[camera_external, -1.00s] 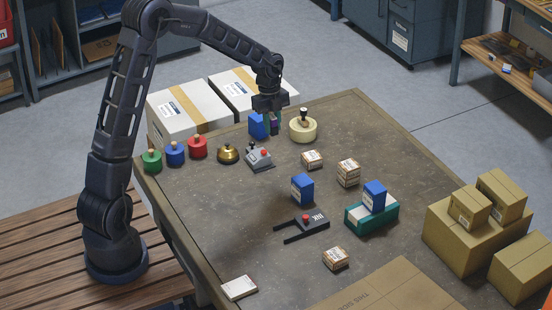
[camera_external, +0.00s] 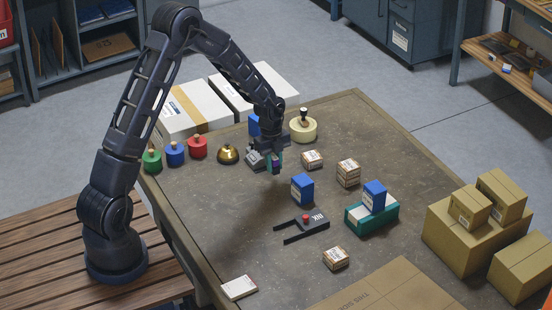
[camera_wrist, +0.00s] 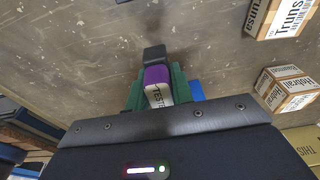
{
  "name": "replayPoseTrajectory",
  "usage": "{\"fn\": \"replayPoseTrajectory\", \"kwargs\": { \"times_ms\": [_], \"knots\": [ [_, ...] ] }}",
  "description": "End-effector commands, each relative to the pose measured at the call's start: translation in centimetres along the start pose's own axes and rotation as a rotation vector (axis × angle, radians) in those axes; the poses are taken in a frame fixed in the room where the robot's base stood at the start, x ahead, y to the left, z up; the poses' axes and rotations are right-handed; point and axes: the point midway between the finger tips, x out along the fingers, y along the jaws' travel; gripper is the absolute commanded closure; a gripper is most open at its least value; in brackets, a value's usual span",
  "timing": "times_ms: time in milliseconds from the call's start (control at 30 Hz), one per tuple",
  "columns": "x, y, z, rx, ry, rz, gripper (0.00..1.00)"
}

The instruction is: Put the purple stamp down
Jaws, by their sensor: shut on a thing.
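The purple stamp (camera_wrist: 157,76) is between the green fingers of my gripper (camera_wrist: 155,98) in the wrist view, with a pale lettered label on its near side. A black block (camera_wrist: 154,55) shows just beyond it; I cannot tell whether it is part of the stamp. In the external view my gripper (camera_external: 275,164) is shut on the stamp, which shows only as a small purple patch (camera_external: 276,158). It appears to be held above the table (camera_external: 225,215), left of the small cartons. Its underside is hidden.
A grey device (camera_external: 255,159) and brass bell (camera_external: 228,154) stand left of my gripper. The left-front table is mostly clear.

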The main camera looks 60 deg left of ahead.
Motion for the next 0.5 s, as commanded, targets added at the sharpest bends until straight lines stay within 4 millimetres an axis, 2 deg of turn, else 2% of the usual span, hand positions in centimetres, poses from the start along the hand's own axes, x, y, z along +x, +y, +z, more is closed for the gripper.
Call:
{"fn": "replayPoseTrajectory", "kwargs": {
  "times_ms": [167,367,500],
  "knots": [
    [1.3,0.1,0.2,-0.001,0.000,0.001,1.00],
    [3.9,0.0,0.6,0.000,0.001,0.002,1.00],
    [4.3,0.0,0.7,0.000,0.000,-0.001,1.00]
  ]
}}
